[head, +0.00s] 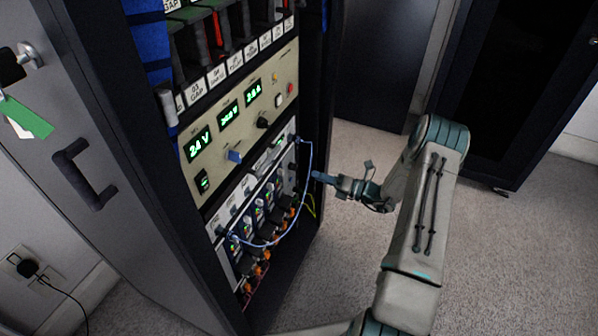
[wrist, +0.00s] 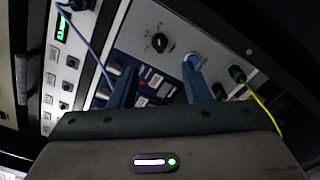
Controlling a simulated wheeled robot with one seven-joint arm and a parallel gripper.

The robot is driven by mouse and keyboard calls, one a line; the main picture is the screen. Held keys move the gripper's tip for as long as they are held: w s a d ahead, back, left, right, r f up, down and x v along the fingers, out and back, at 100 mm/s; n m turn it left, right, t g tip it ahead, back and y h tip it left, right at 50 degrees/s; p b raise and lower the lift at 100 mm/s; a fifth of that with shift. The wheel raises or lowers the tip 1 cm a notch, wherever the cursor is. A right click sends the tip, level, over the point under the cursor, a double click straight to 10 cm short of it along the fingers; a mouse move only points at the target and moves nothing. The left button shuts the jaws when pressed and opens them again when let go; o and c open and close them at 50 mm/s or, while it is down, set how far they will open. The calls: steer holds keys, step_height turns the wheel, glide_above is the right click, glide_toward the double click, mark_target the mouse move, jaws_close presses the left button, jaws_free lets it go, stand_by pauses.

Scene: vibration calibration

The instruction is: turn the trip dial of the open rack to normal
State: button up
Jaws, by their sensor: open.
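The open rack (head: 318,80) stands left of centre in the head view, its front full of panels. In the wrist view a round black dial (wrist: 159,42) with a pale pointer mark sits on a light panel and looks like the trip dial. Its printed labels are too small to read. My gripper (head: 318,176) is to the right of the rack front in the head view. In the wrist view my gripper (wrist: 158,77) is open, with its two blue-grey fingers apart and nothing between them. The dial shows beyond the fingertips, between them.
A blue cable (head: 309,158) loops across the lower rack modules near my gripper. A yellow cable (wrist: 262,108) runs from green connectors (wrist: 237,74) right of the dial. The grey rack door (head: 90,110) stands at left. Carpet floor (head: 345,240) is clear to the right.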

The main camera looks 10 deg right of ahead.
mark_target(293, 167)
steer(key=b+x, duration=0.1)
steer(key=x, duration=0.7)
steer(key=shift+c, duration=0.3)
jaws_close()
